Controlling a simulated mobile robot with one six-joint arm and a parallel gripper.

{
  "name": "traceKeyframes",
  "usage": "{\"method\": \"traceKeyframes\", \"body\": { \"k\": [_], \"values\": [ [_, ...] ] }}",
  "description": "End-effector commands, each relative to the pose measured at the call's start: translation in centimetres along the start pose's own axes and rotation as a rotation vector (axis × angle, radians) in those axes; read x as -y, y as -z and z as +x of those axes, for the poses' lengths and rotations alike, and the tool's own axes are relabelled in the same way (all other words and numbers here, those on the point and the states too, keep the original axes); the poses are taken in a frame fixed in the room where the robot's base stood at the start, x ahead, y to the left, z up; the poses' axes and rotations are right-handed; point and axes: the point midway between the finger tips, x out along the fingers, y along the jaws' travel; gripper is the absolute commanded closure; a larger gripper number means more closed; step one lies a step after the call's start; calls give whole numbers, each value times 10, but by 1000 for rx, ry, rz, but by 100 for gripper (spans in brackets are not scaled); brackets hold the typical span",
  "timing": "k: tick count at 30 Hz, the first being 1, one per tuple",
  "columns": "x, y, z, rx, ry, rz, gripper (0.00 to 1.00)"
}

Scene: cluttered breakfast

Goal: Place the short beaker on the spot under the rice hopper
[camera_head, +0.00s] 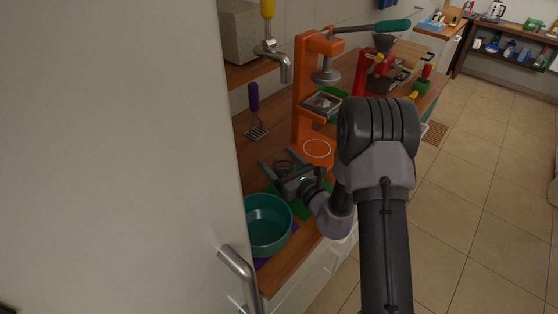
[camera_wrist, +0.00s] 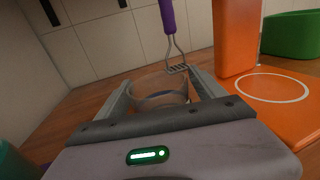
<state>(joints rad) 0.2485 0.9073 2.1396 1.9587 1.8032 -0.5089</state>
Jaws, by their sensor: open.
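The short beaker (camera_wrist: 160,93) is a clear, brownish, low round vessel standing upright on the wooden counter. In the head view it (camera_head: 284,161) is small and partly hidden by my gripper. My gripper (camera_head: 279,165) is open, with one finger on each side of the beaker; I cannot tell whether they touch it. The wrist view shows both fingers (camera_wrist: 161,86) flanking it. The spot is a white ring (camera_head: 317,148) on the orange base of an orange stand (camera_head: 302,92), right of the beaker; the ring (camera_wrist: 272,88) is empty. A metal box-like part (camera_head: 322,103) on the stand overhangs it.
A teal bowl (camera_head: 267,225) stands near my gripper at the counter's front. A purple-handled masher (camera_head: 254,106) stands behind the beaker. A green mat (camera_head: 292,202) lies under my gripper. A tap (camera_head: 278,58) overhangs the back. A red device (camera_head: 372,73) stands beyond the stand.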

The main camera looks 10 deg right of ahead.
Motion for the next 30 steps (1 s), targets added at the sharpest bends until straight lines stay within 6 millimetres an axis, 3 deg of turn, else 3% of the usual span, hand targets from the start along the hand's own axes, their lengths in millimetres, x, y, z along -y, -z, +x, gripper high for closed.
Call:
{"method": "traceKeyframes", "body": {
  "k": [2,5,12,16,21,30],
  "values": [
    [0,-4,0,0,0,0,21],
    [1,-4,-16,-3,2,2,21],
    [2,-4,-84,-3,4,3,21],
    [1,-3,-109,-2,3,1,21],
    [0,-4,-120,0,0,0,21],
    [0,-3,-120,0,-1,0,21]
  ]
}}
